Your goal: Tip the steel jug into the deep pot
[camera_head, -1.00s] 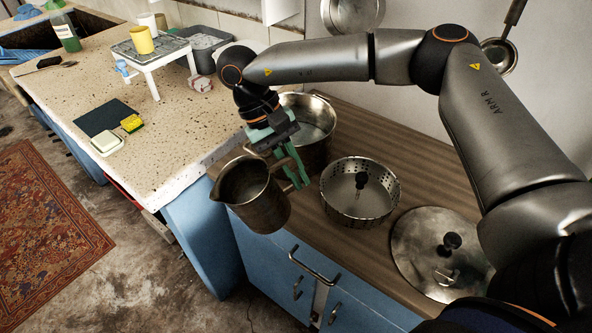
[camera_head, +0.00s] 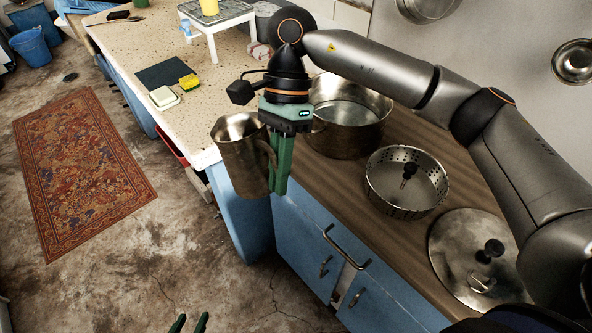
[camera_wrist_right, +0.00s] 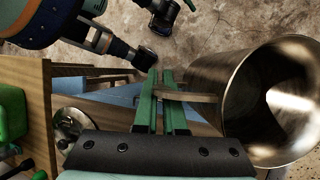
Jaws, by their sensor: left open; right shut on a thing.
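The steel jug (camera_head: 238,155) is in the air left of the deep pot, apart from it, its mouth facing up in the head view. My right gripper (camera_head: 280,188) is shut on the jug's handle. In the right wrist view its fingers (camera_wrist_right: 165,100) cross the handle, and the jug (camera_wrist_right: 235,90) is at the right; its contents cannot be made out. The deep pot (camera_head: 350,130) stands open on the brown counter, behind and right of the gripper. My left gripper (camera_head: 190,323) shows only its green fingertips at the bottom edge, apart and empty.
A perforated steel strainer (camera_head: 405,205) and a round lid (camera_head: 470,275) lie on the wooden counter (camera_head: 345,185), right of the pot. A speckled worktop (camera_head: 150,60) with a sponge (camera_head: 188,81) and a small white stand (camera_head: 225,20) is at the left.

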